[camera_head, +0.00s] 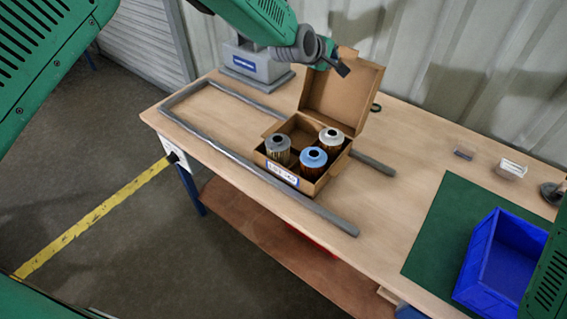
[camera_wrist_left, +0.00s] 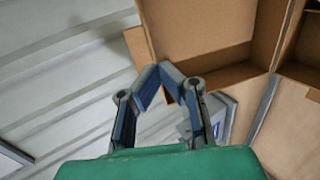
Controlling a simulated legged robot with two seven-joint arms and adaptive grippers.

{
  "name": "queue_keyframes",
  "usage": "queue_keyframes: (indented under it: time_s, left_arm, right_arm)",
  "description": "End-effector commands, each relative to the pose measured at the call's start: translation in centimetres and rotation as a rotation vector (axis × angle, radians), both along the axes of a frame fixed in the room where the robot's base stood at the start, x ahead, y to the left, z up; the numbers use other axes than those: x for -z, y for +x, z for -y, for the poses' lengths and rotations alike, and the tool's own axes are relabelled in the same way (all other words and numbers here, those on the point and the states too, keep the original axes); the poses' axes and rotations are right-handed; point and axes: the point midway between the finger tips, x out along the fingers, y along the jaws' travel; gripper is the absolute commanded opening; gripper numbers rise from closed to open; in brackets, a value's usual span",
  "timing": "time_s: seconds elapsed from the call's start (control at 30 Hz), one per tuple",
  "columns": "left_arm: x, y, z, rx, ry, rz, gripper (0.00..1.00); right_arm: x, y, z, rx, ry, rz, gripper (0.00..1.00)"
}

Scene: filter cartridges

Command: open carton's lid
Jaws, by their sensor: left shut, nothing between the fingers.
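The brown carton (camera_head: 322,184) stands on the table with its lid (camera_head: 350,98) raised, standing up at the back edge. Two filter cartridges with grey and light tops (camera_head: 278,146) (camera_head: 331,137) and one with a blue top (camera_head: 313,157) stand inside; one compartment looks empty. My left gripper (camera_head: 342,68) is shut and empty at the upper left edge of the lid. In the left wrist view the fingers (camera_wrist_left: 160,72) meet close to the brown cardboard (camera_wrist_left: 200,30); I cannot tell whether they touch it. My right gripper is out of view.
A grey rail frame (camera_head: 250,172) surrounds the carton's left and front sides. A grey device (camera_head: 255,68) stands at the back left. A blue bin (camera_head: 483,250) rests on a green mat (camera_head: 437,225) at right. Small clear boxes (camera_head: 510,170) lie behind it. The table between is clear.

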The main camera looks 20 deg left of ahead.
Motion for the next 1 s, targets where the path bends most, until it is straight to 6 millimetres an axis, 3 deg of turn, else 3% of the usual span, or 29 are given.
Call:
queue_keyframes:
  time_s: [0.7, 1.0]
  left_arm:
    - [-0.2, -6.8, -2.5, -0.001, -0.001, -0.002, 0.00]
    - [-0.1, -8.0, -2.9, -0.001, 0.000, -0.001, 0.00]
  right_arm:
    - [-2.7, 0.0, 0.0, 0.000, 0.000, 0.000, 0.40]
    - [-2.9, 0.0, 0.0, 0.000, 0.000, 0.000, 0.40]
